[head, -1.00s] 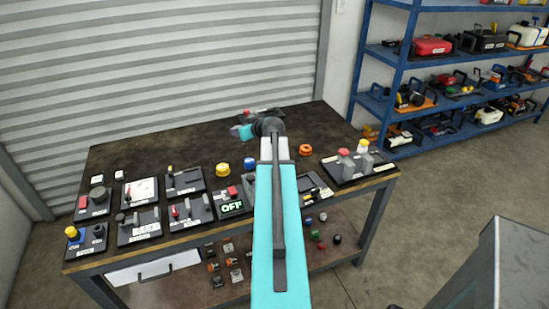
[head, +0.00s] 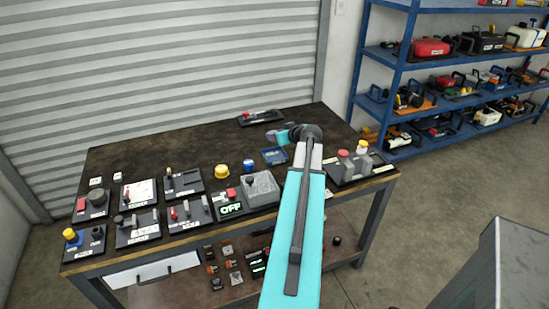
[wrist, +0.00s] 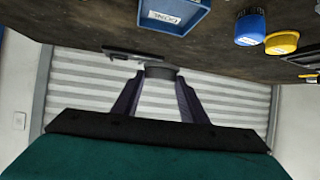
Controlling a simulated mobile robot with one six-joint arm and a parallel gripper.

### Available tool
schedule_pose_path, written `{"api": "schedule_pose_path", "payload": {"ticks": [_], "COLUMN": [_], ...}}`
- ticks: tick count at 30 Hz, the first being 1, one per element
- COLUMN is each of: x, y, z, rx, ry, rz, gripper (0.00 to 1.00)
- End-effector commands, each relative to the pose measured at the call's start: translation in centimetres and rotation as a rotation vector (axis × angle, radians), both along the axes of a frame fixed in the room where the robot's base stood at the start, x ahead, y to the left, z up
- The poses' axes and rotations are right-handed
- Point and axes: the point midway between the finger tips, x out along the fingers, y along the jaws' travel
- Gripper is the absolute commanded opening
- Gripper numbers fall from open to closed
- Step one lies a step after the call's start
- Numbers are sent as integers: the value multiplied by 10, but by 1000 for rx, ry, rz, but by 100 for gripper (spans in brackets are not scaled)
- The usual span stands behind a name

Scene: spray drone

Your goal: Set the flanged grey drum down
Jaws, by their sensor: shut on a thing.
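My gripper (wrist: 155,85) is shut on the flanged grey drum (wrist: 160,72), a short dark round piece held between the two dark purple fingertips in the wrist view. In the head view my gripper (head: 272,135) is over the back right of the dark workbench (head: 150,150), left of my wrist joint. The drum is too small to make out clearly there. I cannot tell whether the drum touches the bench top.
A blue labelled tray (head: 275,156) lies just in front of my gripper. A plate with a red lever (head: 260,117) lies behind it. Blue (head: 248,165) and yellow (head: 222,171) knobs stand to the left. Control panels line the front. The back left of the bench is clear.

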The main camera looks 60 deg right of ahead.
Motion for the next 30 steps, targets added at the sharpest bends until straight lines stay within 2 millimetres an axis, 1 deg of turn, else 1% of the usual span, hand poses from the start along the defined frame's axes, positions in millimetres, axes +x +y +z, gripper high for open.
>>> {"api": "schedule_pose_path", "payload": {"ticks": [5, 15, 18, 22, 30], "x": [0, 1, 1, 1, 1], "y": [0, 0, 0, 0, 0], "z": [-10, -49, -56, -61, -61], "rx": [2, 3, 1, 0, 0], "ry": [-1, 1, -1, 0, 0], "rz": [0, 0, 0, 0, 0], "gripper": [4, 4, 4, 4, 4]}}
